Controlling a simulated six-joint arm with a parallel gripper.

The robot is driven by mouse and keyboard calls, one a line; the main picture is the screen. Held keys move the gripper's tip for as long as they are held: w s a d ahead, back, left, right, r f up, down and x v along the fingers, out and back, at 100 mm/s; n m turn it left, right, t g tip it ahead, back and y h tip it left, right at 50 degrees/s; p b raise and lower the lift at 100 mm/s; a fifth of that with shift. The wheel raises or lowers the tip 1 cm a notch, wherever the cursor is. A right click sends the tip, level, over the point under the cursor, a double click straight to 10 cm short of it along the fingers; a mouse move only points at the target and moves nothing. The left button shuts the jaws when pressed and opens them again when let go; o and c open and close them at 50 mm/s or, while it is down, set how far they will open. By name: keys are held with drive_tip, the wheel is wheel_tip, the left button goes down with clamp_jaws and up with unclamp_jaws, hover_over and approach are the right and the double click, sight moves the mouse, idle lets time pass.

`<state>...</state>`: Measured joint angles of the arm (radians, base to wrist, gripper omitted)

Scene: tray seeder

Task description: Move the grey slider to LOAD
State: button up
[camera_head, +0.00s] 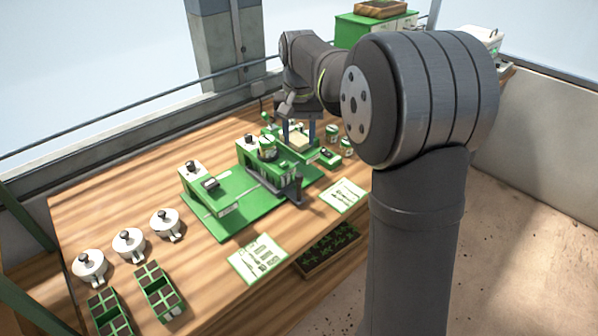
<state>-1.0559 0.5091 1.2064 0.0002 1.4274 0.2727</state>
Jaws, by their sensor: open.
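The green seeder (232,213) stands on the wooden bench, with a flat green base and upright housings with black knobs. A dark grey piece (289,188) at its front right looks like the grey slider. A smaller dark grey piece (210,184) sits by the left housing. I cannot read a LOAD mark at this size. My gripper (299,134) is at the far right end of the seeder, behind the dark grey piece and apart from it. Its fingers are open and point down, on either side of a beige block (299,144). I cannot tell whether they touch the block.
Three white lidded pots (128,244) stand at the left. Green seedling trays (158,291) lie in front of them. Printed cards lie at the front (257,260) and right (344,195). Small green-white jars (346,146) stand right of my gripper. My arm hides the bench's right part.

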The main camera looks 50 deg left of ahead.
sight(299, 174)
wheel_tip(299, 174, down, 12)
drive_tip(key=shift+f, duration=0.1)
idle(0.4)
drive_tip(key=shift+s, duration=0.1)
clamp_jaws()
